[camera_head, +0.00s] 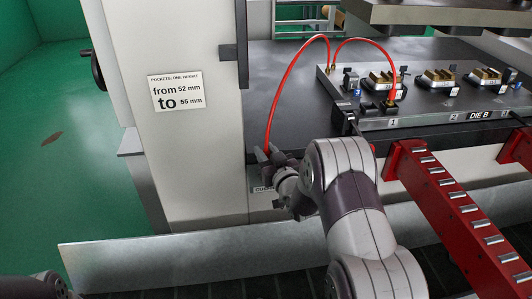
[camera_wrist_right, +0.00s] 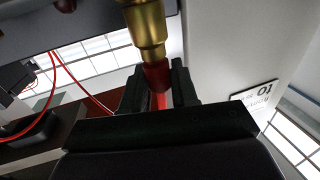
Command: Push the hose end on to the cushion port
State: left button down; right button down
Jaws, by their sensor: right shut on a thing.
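My right gripper (camera_head: 268,154) is shut on the hose end, at the front of the press beside the pale column. The red hose (camera_head: 292,77) arches up from the bed and comes down into the jaws. In the right wrist view, the gripper (camera_wrist_right: 158,85) pinches the red sleeve of the hose end (camera_wrist_right: 157,75), and a brass fitting (camera_wrist_right: 148,30) extends from it past the top edge. A partly covered label starting "CU" (camera_head: 262,189) is just below the gripper. I cannot make out the cushion port, or whether the brass fitting touches it.
A second red hose (camera_head: 365,42) arches to the die plate, where several fixtures (camera_head: 440,77) stand. A red roller rail (camera_head: 455,205) projects toward me at the right. A grey sheet-metal edge (camera_head: 150,262) crosses the front. Green floor (camera_head: 50,110) is clear at the left.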

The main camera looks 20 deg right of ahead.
dwell(0.4)
jog(key=shift+c, duration=1.5)
grip_release()
jog(key=shift+r+p, duration=2.35)
jog(key=shift+r, duration=1.1)
grip_shut()
